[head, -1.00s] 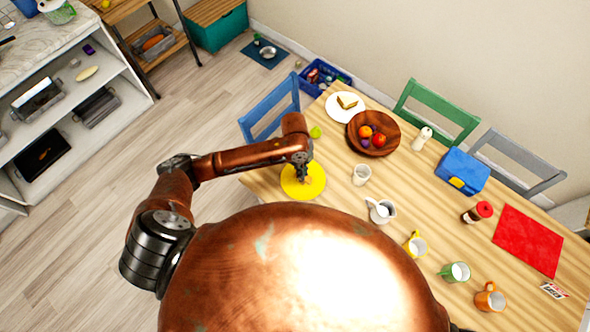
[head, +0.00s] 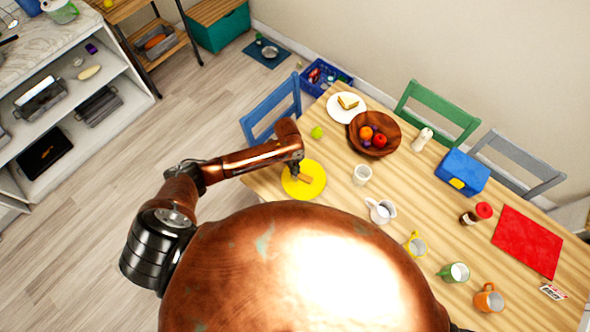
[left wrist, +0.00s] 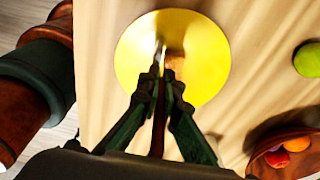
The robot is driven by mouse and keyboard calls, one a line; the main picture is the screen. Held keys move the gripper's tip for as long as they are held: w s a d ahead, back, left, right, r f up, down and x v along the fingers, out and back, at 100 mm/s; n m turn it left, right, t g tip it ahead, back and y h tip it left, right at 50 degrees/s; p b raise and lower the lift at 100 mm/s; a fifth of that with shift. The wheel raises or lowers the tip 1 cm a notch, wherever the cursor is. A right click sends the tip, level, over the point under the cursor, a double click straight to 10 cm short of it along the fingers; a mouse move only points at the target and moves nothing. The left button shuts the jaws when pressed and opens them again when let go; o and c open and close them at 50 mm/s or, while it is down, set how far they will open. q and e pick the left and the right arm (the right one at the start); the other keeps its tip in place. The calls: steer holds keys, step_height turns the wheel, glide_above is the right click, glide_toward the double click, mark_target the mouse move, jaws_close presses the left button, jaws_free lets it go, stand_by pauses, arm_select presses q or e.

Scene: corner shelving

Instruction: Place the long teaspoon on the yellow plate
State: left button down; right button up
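The yellow plate (head: 316,187) lies near the left end of the wooden table. It fills the upper middle of the left wrist view (left wrist: 205,75). My left gripper (head: 296,173) points down over the plate. In the left wrist view its fingertips (left wrist: 161,76) are close together on a thin strip, which I take to be the long teaspoon (left wrist: 160,50). A bright, narrow end of it shows past the fingertips over the plate; whether it touches is unclear. A small brown piece (head: 305,178) shows at the plate beside the gripper. My right gripper is not in view.
A green apple (head: 317,132), a white cup (head: 362,174) and a wooden fruit bowl (head: 396,132) stand near the plate. A white plate with food (head: 333,108) is farther back. A blue chair (head: 268,110) stands at the table's left end.

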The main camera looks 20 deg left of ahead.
arm_select(q)
steer(key=c, duration=2.6)
jaws_free()
steer(key=shift+f, duration=0.1)
steer(key=shift+c, duration=0.2)
steer(key=o, duration=0.5)
steer(key=r, duration=0.4)
steer(key=a+r, duration=0.1)
steer(key=r, duration=0.7)
steer(key=shift+w+a+r+b, duration=0.1)
steer(key=shift+w+a+b, duration=0.2)
steer(key=shift+w+a, duration=0.05)
